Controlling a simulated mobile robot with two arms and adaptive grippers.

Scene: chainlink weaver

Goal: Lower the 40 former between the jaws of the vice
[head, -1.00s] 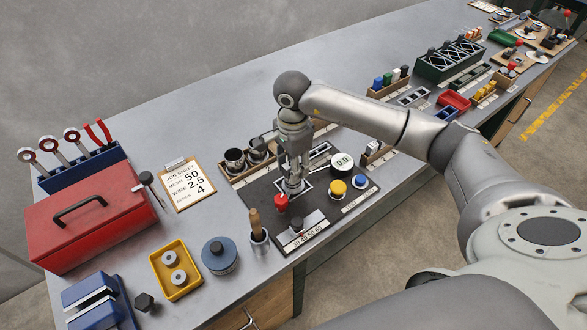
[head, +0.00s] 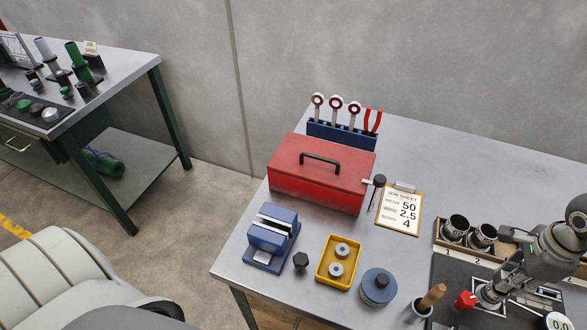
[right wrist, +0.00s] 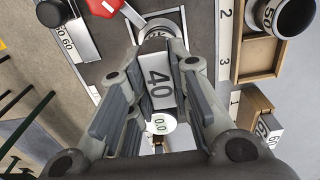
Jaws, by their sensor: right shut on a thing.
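The 40 former (right wrist: 158,78), a grey block with a white face marked 40, is between the fingers of my right gripper (right wrist: 155,72) in the right wrist view. In the head view the right gripper (head: 492,294) is at the right edge, low over the dark machine plate, beside a red knob (head: 466,299); the former is hard to make out there. The blue vice (head: 285,219) with pale jaw faces stands at the front left of the bench, well left of the gripper. No former shows in it. My left gripper is not in view.
A red toolbox (head: 340,185) stands behind the vice. A dark hex piece (head: 300,261), a yellow tray (head: 323,273), a blue round tin (head: 379,288) and a cup with a wooden-handled tool (head: 419,306) stand between vice and gripper. The job sheet (head: 398,212) lies behind them.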

